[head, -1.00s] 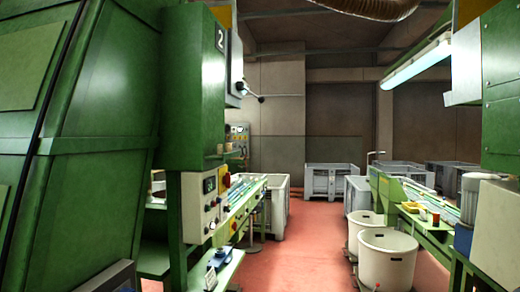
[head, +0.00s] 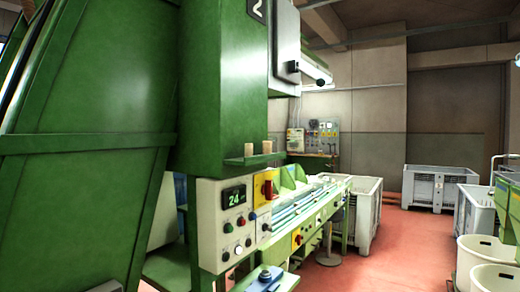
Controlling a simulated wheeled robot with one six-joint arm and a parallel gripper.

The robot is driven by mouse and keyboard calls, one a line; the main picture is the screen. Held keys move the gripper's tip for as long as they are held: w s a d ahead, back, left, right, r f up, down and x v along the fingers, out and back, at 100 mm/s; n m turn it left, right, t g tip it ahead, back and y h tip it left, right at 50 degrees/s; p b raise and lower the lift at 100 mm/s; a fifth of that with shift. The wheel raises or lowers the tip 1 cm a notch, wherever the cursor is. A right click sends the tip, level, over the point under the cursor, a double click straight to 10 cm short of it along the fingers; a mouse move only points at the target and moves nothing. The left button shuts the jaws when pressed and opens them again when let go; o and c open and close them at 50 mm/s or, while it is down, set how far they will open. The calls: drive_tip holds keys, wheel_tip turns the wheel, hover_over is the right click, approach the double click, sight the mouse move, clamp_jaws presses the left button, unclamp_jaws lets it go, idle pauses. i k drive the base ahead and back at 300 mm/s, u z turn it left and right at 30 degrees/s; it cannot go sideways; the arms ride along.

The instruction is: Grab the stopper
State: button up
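Two small tan cylinders, which look like cork stoppers, stand upright on a small green shelf (head: 252,160) at the side of the green machine. The left stopper (head: 249,149) and the right stopper (head: 267,147) are slightly apart. Which one the task means cannot be told. My gripper is not in view.
A control panel (head: 232,220) with a display reading 24 juts out below the shelf. A green conveyor bench (head: 330,203) runs back from it. A grey crate (head: 437,187) and white bins (head: 490,279) stand right. Red floor (head: 400,250) is clear between.

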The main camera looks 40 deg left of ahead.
sight(266, 145)
drive_tip(key=u, duration=0.65)
drive_tip(key=i, duration=0.75)
drive_tip(key=u, duration=0.95)
